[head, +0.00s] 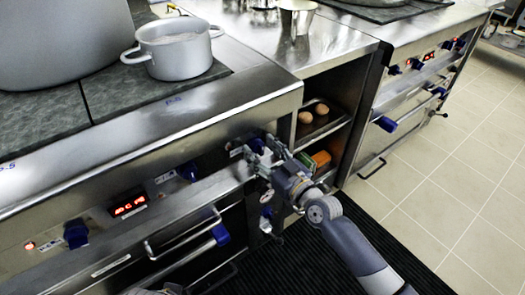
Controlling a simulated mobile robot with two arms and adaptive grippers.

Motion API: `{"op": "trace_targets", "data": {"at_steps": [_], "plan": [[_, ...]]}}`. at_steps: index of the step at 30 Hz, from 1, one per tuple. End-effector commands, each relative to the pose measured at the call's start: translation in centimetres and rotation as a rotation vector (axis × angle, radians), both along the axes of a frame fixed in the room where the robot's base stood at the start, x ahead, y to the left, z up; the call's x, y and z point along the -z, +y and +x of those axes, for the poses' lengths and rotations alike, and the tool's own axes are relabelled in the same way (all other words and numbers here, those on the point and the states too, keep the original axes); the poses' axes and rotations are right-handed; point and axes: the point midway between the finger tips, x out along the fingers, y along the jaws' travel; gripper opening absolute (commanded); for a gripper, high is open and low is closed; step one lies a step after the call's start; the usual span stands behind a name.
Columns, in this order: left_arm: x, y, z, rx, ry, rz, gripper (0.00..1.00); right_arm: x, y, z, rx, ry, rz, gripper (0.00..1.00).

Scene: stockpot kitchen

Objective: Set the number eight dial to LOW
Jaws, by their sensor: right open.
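Blue dials line the front of the near stove. One dial (75,233) is at the left, a second dial (188,171) is right of the red display (130,206), and a third blue dial (256,145) is at the right end. My right gripper (260,149) is open at the third dial, with its fingers on either side and partly covering it. I cannot tell whether they touch it. The dial labels are too small to read, so I cannot tell which is number eight or its setting.
A small grey pot (178,52) and a large pot (60,35) stand on the near stove. Oven handles (180,240) stick out below the dials. An open shelf (322,125) holds round brown items. A second stove (410,75) stands at right; the tiled floor (445,190) is clear.

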Motion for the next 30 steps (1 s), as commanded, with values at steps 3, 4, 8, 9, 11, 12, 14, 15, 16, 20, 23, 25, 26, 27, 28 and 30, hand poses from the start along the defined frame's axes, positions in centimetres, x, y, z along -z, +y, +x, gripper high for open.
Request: {"op": "trace_targets", "data": {"at_steps": [3,4,8,9,11,12,14,15,16,20,23,25,26,27,28,30], "plan": [[0.02,0.00,-0.02,0.000,0.000,0.000,0.32,0.01,-0.02,-0.02,0.000,0.000,0.000,0.32],[0.01,0.01,-0.01,0.000,0.001,0.000,0.32,0.02,-0.02,-0.02,0.000,0.000,0.000,0.25],[0.03,0.01,-0.02,0.000,0.001,0.000,0.32,0.02,-0.03,-0.03,0.000,0.000,0.000,0.08],[0.03,0.01,-0.02,0.000,0.001,0.000,0.32,0.02,-0.03,-0.03,0.000,0.000,0.000,0.08],[0.03,0.01,-0.02,0.000,0.001,0.000,0.32,0.02,-0.03,-0.03,0.000,0.001,0.001,0.08],[0.04,0.01,-0.02,0.000,0.001,0.000,0.32,0.02,-0.03,-0.03,0.000,0.001,0.002,0.08],[0.03,0.01,-0.02,0.000,0.001,0.000,0.32,0.02,-0.04,-0.02,0.000,0.004,0.006,0.08],[0.02,0.01,-0.01,0.000,0.000,0.000,0.32,0.01,-0.04,-0.02,0.000,0.007,0.010,0.08],[0.02,0.00,-0.01,0.000,0.000,0.000,0.32,0.01,-0.04,-0.02,0.000,0.011,0.015,0.08],[0.05,0.00,0.04,0.000,-0.002,0.000,0.32,0.00,-0.04,-0.02,0.001,0.037,0.051,0.08],[0.12,-0.02,0.07,0.000,-0.003,-0.001,0.32,-0.01,-0.04,-0.02,0.000,0.070,0.096,0.08],[0.18,-0.03,0.09,0.000,-0.004,-0.001,0.32,-0.01,-0.04,-0.02,0.000,0.099,0.137,0.08],[0.21,-0.03,0.09,0.000,-0.004,-0.001,0.32,-0.02,-0.04,-0.02,0.000,0.113,0.157,0.08],[0.27,-0.03,0.08,0.000,-0.004,-0.002,0.32,-0.02,-0.04,-0.02,0.000,0.133,0.184,0.08],[0.31,-0.03,0.06,0.000,-0.003,-0.001,0.32,-0.02,-0.04,-0.02,0.000,0.149,0.206,0.08],[0.47,-0.03,0.02,0.000,0.000,-0.001,0.32,-0.03,-0.04,-0.02,0.000,0.186,0.258,0.08]]}}
